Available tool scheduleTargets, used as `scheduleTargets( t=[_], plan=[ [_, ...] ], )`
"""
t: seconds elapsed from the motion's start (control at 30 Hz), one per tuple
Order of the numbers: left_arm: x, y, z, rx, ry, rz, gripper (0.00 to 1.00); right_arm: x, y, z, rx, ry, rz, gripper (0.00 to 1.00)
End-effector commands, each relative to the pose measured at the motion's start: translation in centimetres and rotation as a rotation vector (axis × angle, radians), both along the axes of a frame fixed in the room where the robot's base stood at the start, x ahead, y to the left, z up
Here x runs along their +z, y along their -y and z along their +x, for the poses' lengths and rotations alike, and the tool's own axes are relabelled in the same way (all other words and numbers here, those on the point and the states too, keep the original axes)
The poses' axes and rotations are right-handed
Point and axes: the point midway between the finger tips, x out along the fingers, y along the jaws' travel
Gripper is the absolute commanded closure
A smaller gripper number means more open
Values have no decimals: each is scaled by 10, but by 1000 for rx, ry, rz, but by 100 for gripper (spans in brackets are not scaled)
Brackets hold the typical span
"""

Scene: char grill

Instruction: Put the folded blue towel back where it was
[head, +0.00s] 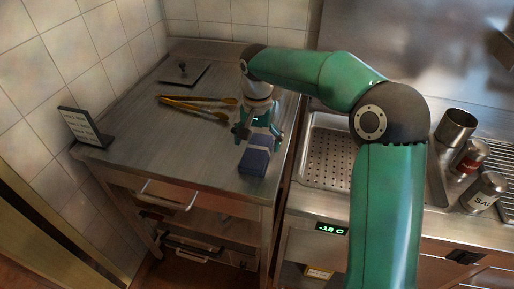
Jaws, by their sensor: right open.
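The folded blue towel (254,160) lies on the steel side table (150,125), near its right front edge. My right gripper (257,139) is above the towel's far end, pointing down, with its fingers apart on either side. The gripper covers part of the towel, and I cannot tell whether the fingers touch it. My left gripper does not show.
A small sign (84,127) stands at the left edge. Right of the table are a perforated tray (328,152), a metal cup (456,127) and shakers (483,192).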

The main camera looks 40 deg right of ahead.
Motion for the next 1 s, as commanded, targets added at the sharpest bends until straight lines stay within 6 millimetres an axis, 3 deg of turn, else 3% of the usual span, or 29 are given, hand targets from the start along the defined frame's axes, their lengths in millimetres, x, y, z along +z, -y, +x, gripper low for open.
scheduleTargets(
  t=[0.2,0.43,0.6,1.0],
  plan=[
    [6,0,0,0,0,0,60,48,-1,2,1,6,0,5],
    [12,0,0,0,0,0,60,84,-1,1,2,3,0,5],
    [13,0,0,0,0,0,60,94,-1,1,1,1,0,5],
    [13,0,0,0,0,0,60,95,-1,1,2,1,-1,5]
  ],
)
